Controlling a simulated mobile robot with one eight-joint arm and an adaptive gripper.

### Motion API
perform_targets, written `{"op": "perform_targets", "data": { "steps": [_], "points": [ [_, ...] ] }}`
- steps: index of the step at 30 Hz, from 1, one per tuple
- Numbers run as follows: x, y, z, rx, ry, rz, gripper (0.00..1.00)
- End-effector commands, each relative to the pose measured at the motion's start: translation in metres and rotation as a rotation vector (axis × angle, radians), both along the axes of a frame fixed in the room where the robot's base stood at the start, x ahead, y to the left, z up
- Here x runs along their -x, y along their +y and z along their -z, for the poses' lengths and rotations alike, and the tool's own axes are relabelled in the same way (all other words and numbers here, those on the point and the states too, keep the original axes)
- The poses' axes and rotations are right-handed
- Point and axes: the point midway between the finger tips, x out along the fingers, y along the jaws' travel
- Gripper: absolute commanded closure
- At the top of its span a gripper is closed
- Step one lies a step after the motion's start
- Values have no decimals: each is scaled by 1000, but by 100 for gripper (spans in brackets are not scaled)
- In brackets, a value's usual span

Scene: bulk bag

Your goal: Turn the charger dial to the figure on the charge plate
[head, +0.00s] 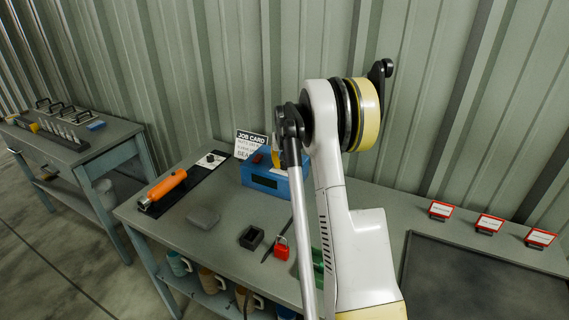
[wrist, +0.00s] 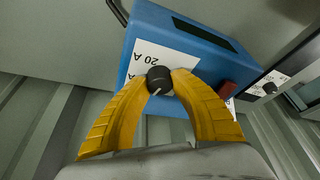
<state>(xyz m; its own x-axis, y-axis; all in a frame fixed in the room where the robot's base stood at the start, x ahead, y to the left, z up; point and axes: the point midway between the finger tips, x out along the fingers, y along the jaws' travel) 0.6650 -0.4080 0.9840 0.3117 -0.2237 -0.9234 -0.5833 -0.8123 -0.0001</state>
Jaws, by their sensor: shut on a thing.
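The blue charger (head: 262,181) stands on the bench against the wall, partly behind my arm. In the wrist view the charger (wrist: 150,28) shows a white face label (wrist: 178,46) with "20 A" on it and another "A" marking beside the dial, partly cut off by a finger. The dial (wrist: 158,76) is a black round knob with a pale pointer line. My gripper (wrist: 159,84) has its two yellow fingers closed on the knob from both sides. A red switch (wrist: 227,88) sits beside the right finger. I cannot make out a charge plate figure.
A job card (head: 251,143) stands behind the charger, its small text unreadable. An orange-handled tool (head: 166,186), a grey block (head: 203,217), a black open box (head: 251,237) and a red padlock (head: 281,248) lie on the bench. Red-framed signs (head: 490,224) stand at right.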

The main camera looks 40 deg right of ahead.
Motion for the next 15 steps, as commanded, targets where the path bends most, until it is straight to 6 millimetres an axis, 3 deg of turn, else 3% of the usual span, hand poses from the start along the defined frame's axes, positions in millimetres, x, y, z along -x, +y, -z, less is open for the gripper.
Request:
{"op": "perform_targets", "data": {
  "steps": [15],
  "points": [
    [0, -1, 0, 0, 0, -468, 100]
  ]
}}
